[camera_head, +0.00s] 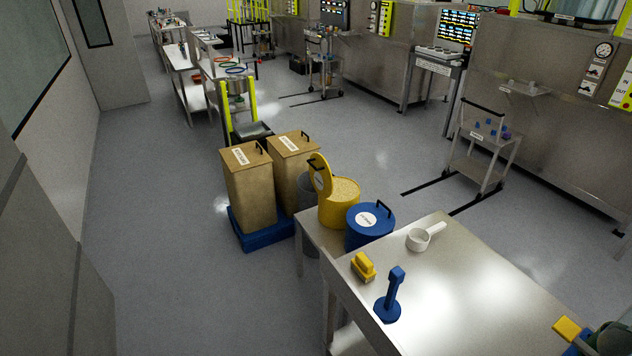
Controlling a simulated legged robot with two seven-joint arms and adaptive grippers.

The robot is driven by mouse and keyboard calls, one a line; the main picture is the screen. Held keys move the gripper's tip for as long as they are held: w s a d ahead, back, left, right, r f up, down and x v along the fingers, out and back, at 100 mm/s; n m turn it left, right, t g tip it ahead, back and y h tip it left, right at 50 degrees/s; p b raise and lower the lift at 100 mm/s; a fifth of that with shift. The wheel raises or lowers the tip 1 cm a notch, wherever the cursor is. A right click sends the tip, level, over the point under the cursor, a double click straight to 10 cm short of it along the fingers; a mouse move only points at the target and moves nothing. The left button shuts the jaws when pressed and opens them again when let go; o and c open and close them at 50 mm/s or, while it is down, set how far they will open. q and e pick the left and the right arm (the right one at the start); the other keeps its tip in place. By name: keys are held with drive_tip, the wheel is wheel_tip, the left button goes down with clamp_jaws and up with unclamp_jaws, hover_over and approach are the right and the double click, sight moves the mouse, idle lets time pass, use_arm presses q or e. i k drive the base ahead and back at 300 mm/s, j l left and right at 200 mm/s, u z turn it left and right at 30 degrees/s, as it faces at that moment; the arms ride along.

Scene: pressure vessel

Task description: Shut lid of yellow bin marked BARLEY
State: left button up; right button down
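A yellow round bin (339,208) stands on a low steel stand left of the worktable. It is full to near the rim with a pale grainy material (346,190). Its yellow lid (320,176) is open, tilted upright at the bin's left back edge, with a black handle and a white label too small to read. Part of one of my arms or grippers (605,338) shows blue, yellow and dark green at the bottom right corner, cut off by the edge. It is far from the bin. I cannot tell which side it belongs to or its finger state.
A shut blue bin (368,238) with a black handle stands just right of the yellow bin. The steel table (480,270) holds a white scoop (420,240), a yellow brush (363,266) and a blue upright tool (391,300). Two tan bins (250,190) stand on a blue base behind left.

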sight(320, 172)
drive_tip(key=i+z, duration=0.15)
drive_tip(key=z, duration=0.35)
drive_tip(key=i+j+z, duration=0.4)
drive_tip(key=j, duration=0.2)
drive_tip(key=j+z, duration=0.2)
drive_tip(key=i+j+z, duration=0.15)
drive_tip(key=j, duration=0.35)
